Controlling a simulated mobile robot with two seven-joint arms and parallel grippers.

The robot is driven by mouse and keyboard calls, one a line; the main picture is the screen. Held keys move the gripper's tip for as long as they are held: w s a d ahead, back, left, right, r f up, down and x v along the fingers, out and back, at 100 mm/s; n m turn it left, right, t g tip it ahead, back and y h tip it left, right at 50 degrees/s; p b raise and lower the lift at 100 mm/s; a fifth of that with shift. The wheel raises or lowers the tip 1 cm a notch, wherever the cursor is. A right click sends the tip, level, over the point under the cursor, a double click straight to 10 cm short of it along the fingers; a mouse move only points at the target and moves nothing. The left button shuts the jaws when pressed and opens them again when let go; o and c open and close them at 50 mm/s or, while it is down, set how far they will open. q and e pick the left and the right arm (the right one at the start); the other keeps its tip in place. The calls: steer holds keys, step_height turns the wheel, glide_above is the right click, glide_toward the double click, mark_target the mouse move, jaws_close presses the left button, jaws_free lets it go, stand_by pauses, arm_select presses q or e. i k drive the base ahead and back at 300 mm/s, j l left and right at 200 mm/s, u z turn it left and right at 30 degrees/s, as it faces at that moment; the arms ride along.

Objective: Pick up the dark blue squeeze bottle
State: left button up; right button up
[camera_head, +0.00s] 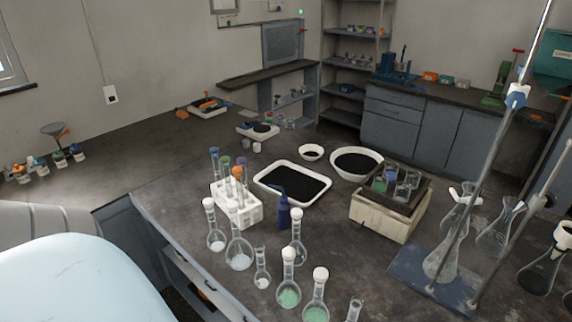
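The dark blue squeeze bottle (284,213) stands upright on the dark lab bench (165,205), with a thin nozzle on top. It is just right of the white test tube rack (236,206) and in front of the white tray (262,179) of black material. A stoppered flask (297,240) stands close to its right. Neither of my grippers shows in the head view.
Stoppered flasks (239,255) and green-filled flasks (289,290) crowd the bench in front of the bottle. A boxy shaker (380,219) with glass jars stands to the right. Retort stands (462,200) with glassware rise at far right.

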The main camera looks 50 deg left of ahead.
mark_target(284, 207)
steer(key=j+z, duration=0.1)
steer(key=j, duration=0.3)
steer(key=k+j, duration=0.15)
steer(key=j, duration=0.25)
steer(key=j+z, duration=0.15)
steer(key=j, duration=0.25)
steer(key=k+j+z, duration=0.1)
steer(key=j, duration=0.3)
steer(key=k+j+z, duration=0.1)
steer(key=j, duration=0.3)
steer(key=k+j, duration=0.2)
steer(key=j, duration=0.15)
steer(key=k+j+z, duration=0.15)
steer(key=j, duration=0.25)
steer(key=k+j+z, duration=0.1)
steer(key=j, duration=0.25)
